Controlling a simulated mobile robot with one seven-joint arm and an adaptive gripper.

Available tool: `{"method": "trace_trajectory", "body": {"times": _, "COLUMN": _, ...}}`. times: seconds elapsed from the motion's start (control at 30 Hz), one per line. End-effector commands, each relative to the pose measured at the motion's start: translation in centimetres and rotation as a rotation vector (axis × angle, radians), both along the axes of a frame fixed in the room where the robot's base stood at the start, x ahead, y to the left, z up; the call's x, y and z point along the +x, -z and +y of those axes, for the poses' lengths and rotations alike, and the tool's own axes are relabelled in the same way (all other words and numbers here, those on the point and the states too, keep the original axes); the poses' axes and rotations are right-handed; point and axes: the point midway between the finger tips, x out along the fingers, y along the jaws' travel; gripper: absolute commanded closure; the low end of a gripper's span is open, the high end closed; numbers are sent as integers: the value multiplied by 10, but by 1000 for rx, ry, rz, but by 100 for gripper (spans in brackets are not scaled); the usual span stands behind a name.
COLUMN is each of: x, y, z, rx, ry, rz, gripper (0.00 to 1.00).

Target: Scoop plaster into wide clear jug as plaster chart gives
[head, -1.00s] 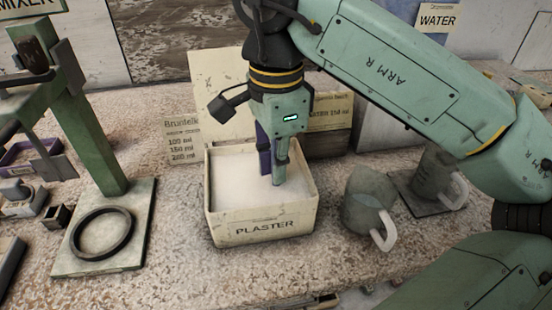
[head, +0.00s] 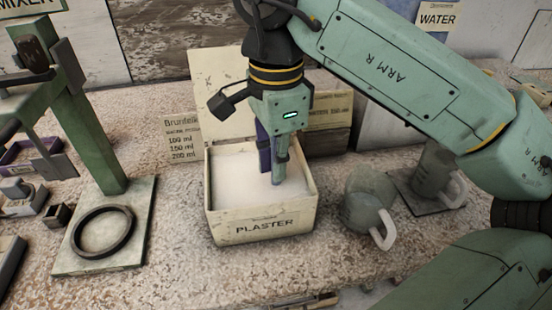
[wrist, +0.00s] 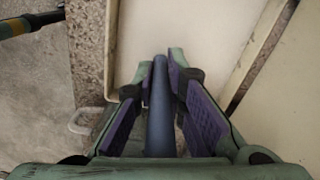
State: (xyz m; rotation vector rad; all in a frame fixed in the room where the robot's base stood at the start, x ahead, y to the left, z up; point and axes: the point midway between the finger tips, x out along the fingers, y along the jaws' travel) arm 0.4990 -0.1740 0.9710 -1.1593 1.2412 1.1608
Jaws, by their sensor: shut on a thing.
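The cream plaster box (head: 263,229), labelled PLASTER, stands open and holds white plaster (head: 237,178). My gripper (head: 273,172) points down into it, fingers close to the plaster. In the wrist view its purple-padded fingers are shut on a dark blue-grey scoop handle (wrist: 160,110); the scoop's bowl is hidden. A wide clear jug (head: 362,204) with a pale handle stands upright on the bench, right of the box and apart from it; I cannot make out its contents. The plaster chart (head: 184,140) behind the box is partly covered; 100, 150 and 200 ml lines show.
A taller jug (head: 431,172) stands on a dark mat behind the wide jug, partly under my arm. A green stand (head: 90,150) with a dark ring (head: 103,232) on its base is at left. The box's raised lid (head: 218,85) is behind my gripper. Bench between stand and box is clear.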

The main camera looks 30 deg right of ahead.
Motion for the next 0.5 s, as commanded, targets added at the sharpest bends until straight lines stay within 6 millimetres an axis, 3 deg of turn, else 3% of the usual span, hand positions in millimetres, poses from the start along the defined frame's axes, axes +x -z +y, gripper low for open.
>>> {"method": "trace_trajectory", "body": {"times": 0.5, "x": 0, "y": -55, "z": 0, "rx": 1, "ry": -1, "rz": -1, "gripper": 100}}
